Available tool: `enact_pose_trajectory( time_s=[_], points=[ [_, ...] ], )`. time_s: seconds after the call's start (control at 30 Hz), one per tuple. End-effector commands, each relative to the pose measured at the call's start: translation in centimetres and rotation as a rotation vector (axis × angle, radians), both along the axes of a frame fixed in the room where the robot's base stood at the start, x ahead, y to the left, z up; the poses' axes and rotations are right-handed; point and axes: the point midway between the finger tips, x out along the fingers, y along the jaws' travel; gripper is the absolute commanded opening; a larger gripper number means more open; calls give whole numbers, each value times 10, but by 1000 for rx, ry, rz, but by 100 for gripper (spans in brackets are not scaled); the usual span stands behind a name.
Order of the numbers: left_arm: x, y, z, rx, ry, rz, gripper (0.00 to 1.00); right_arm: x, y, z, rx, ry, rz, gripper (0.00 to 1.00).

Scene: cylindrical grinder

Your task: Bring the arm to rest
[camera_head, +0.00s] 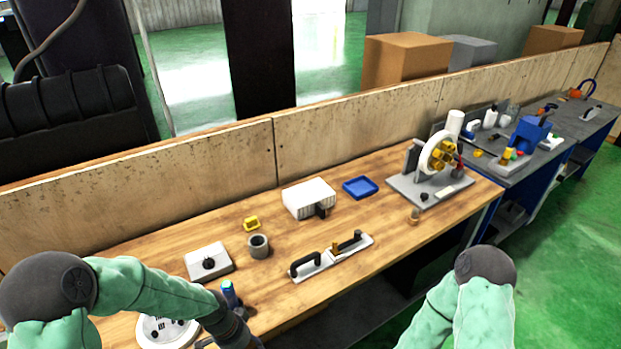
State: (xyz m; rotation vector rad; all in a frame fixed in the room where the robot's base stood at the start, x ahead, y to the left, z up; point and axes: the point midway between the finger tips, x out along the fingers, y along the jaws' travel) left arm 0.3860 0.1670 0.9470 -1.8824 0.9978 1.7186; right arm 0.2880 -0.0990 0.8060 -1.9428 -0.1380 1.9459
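My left arm comes in from the left in a green cover and bends down over the near left of the wooden workbench (400,221). Its dark wrist part runs out at the bottom edge, and I see no fingers of the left gripper. My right arm shows only as a green-covered elbow part with a dark round joint at the bottom right, in front of the bench edge. The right gripper is out of the picture. I see nothing held by either arm.
Near my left wrist are a round white plate (153,333), a blue-topped item (229,293) and a grey box with a knob (209,262). Further right are a grey ring (258,246), a handled fixture (331,257), a blue tray (360,187) and the grinder (437,160). A wooden panel (340,130) backs the bench.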

Motion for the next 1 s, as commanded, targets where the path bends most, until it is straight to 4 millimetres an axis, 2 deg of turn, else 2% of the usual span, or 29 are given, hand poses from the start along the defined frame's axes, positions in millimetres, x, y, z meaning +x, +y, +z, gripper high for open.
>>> enact_pose_trajectory(
  time_s=[0.03,0.1,0.4,0.5,0.6,0.7,1.0],
  points=[
    [-9,-10,-29,-24,29,64,59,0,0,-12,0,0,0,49],
    [-17,-21,-56,-53,56,170,59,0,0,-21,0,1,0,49],
    [-61,-58,-160,-117,179,638,59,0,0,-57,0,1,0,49],
    [-76,-64,-186,-118,212,776,59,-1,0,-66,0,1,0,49],
    [-88,-67,-204,-115,235,883,59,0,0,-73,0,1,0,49],
    [-95,-69,-215,-110,248,952,59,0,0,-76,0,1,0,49],
    [-95,-69,-215,-110,248,952,59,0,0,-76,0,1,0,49]
  ],
)
